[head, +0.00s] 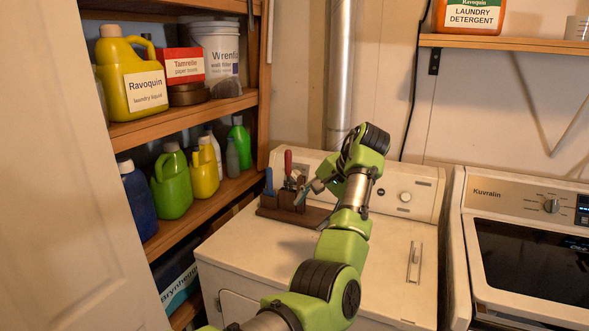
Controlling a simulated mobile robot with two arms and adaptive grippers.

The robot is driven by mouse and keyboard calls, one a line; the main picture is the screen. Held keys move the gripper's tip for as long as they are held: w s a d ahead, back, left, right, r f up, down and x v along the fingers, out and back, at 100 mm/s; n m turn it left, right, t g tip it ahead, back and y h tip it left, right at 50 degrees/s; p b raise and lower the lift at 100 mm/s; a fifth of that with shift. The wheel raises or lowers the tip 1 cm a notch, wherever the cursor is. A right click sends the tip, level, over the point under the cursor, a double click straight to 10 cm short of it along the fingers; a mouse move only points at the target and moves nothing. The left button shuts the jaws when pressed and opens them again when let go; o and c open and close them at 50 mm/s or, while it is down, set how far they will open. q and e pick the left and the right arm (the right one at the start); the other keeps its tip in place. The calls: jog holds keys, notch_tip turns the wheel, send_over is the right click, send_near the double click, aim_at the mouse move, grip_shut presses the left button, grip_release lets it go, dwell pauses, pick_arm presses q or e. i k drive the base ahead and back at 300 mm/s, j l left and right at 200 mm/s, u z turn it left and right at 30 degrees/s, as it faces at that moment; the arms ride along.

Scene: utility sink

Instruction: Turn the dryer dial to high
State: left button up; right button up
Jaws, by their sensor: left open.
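The white dryer (250,249) stands in the middle of the head view, with a raised control panel (425,187) along its back. A round pale dial (405,196) shows on the panel, right of my wrist; its setting is too small to read. My left arm reaches up over the dryer top and bends at the wrist. My left gripper (308,190) is open and points down and left, in front of the left part of the panel, beside the tool holder. The arm hides the middle of the panel. My right gripper is not in view.
A brown holder (290,212) with tools, including a red-handled one (288,162), sits on the dryer close to my left gripper. Wooden shelves (185,124) with bottles stand at left. A washer (510,190) with its own knob (551,205) stands at right. The dryer's front top is clear.

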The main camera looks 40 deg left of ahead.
aim_at(296, 173)
jog(key=i+j, duration=0.55)
jog(key=j, duration=0.15)
jog(key=i+j, duration=0.55)
jog(key=j, duration=0.15)
